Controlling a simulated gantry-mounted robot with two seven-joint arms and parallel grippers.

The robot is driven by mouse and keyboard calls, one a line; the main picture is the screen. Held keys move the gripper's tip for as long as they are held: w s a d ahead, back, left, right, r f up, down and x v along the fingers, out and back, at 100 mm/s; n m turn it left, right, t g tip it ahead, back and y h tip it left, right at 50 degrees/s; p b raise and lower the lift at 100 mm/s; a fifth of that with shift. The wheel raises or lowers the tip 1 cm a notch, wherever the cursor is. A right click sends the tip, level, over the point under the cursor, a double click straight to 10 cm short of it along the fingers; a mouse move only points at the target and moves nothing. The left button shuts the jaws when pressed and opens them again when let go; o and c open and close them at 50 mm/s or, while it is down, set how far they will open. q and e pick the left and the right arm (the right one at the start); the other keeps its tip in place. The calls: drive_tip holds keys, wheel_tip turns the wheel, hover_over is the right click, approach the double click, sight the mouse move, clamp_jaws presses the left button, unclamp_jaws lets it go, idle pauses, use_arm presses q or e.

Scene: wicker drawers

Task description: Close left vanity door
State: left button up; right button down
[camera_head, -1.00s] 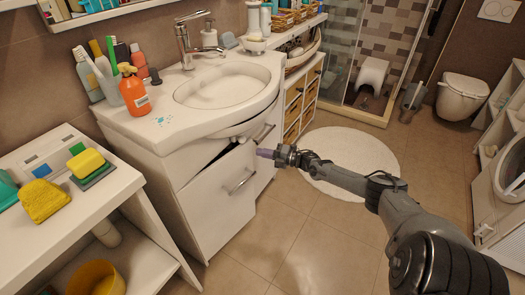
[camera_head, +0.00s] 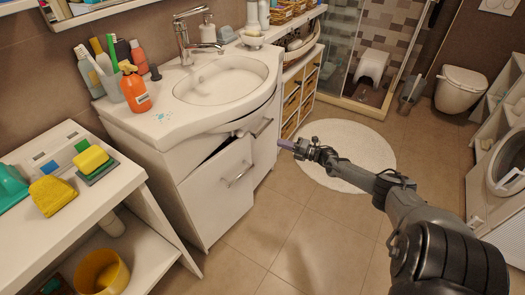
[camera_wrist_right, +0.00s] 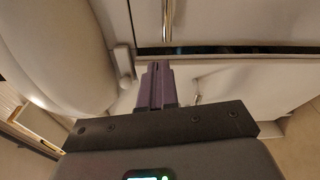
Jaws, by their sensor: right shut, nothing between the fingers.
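The white vanity's left door (camera_head: 215,195) stands ajar, with a dark gap along its top edge and a metal bar handle (camera_head: 240,175) on its front. The right door (camera_head: 265,150) looks closed and has its own bar handle (camera_head: 262,128). My right gripper (camera_head: 283,144) is shut and empty, just to the right of the vanity front in the head view. In the right wrist view its purple fingers (camera_wrist_right: 157,85) are together, with pale vanity panels and a dark gap beyond them. I cannot tell if they touch a panel. My left gripper is not in view.
A white shelf table (camera_head: 145,165) with sponges and a yellow bucket (camera_head: 100,272) stands left of the vanity. The basin top (camera_head: 165,125) holds an orange bottle (camera_head: 134,88). A round white rug (camera_head: 350,160) lies on the open floor behind my right arm.

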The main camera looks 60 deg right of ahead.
drive_tip(key=w+a+m+h+p, duration=0.2)
drive_tip(key=w+a, duration=0.1)
drive_tip(key=a, duration=0.2)
drive_tip(key=m+h+p, duration=0.3)
approach(249, 148)
drive_tip(key=b+x, duration=0.5)
drive_tip(key=b, duration=0.2)
drive_tip(key=shift+w+r, duration=0.15)
drive_tip(key=shift+w, duration=0.7)
drive_tip(key=shift+r+b, duration=0.1)
drive_tip(key=shift+b, duration=0.2)
drive_tip(key=shift+d, duration=0.1)
